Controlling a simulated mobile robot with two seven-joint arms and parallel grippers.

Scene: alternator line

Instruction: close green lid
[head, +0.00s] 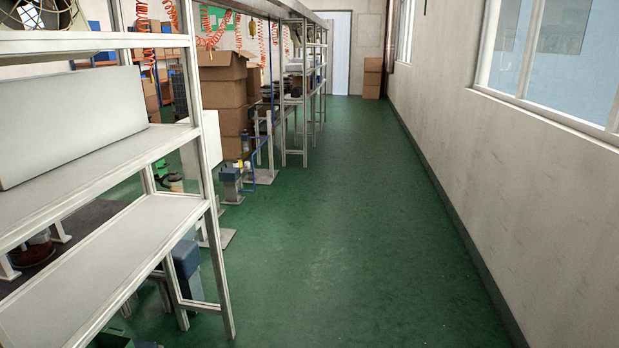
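No green lid can be made out for sure in the head view. A small dark green thing (113,340) shows at the bottom edge, low under the shelf rack. It is cut off by the frame, and I cannot tell what it is. Neither of my grippers is in view.
A white metal shelf rack (100,252) stands close on the left. A green floor aisle (345,220) runs clear to a white door (336,50). A wall with windows (500,150) bounds the right. Cardboard boxes (222,92) are stacked behind the rack; more boxes (372,77) stand at the far end.

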